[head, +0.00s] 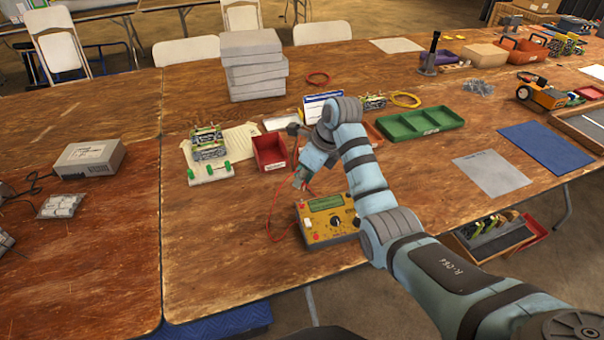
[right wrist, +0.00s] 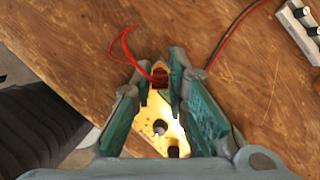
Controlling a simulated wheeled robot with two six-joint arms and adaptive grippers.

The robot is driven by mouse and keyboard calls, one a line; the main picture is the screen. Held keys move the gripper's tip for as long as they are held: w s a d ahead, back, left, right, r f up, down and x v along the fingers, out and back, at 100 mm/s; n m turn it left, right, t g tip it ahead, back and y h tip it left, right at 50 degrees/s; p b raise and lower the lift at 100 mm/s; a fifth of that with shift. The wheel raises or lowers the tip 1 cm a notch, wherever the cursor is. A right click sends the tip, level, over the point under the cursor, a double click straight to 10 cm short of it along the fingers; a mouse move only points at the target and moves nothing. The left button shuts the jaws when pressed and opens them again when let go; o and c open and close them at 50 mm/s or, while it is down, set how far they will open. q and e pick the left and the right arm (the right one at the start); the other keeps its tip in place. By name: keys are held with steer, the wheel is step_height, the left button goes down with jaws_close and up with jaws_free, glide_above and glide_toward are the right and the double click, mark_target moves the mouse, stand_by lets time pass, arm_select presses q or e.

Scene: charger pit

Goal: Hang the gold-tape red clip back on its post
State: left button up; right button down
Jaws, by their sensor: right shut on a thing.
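The yellow charger (head: 328,219) stands on the wooden table, with a display, a dark knob and red leads by it. My right gripper (head: 301,181) is above its back left part, pointing down. In the right wrist view, the fingers of my right gripper (right wrist: 165,76) are shut on a small red clip (right wrist: 159,77) with a yellow-gold edge. A red lead (right wrist: 122,45) loops from it. The charger's yellow top (right wrist: 168,138) shows below and between the fingers, with dark round parts on it. The clip looks apart from the posts. My left gripper is out of view.
A red bin (head: 269,152) and a white board with green parts (head: 210,172) lie behind and left of the charger. A green tray (head: 420,123) lies to the right. Bare table lies left of the charger. The table's front edge is close.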

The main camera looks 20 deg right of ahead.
mark_target(304, 188)
steer(key=shift+f+b, duration=1.3)
steer(key=shift+f, duration=1.3)
steer(key=shift+f+p, duration=0.15)
steer(key=shift+p, duration=0.2)
steer(key=c, duration=1.5)
jaws_free()
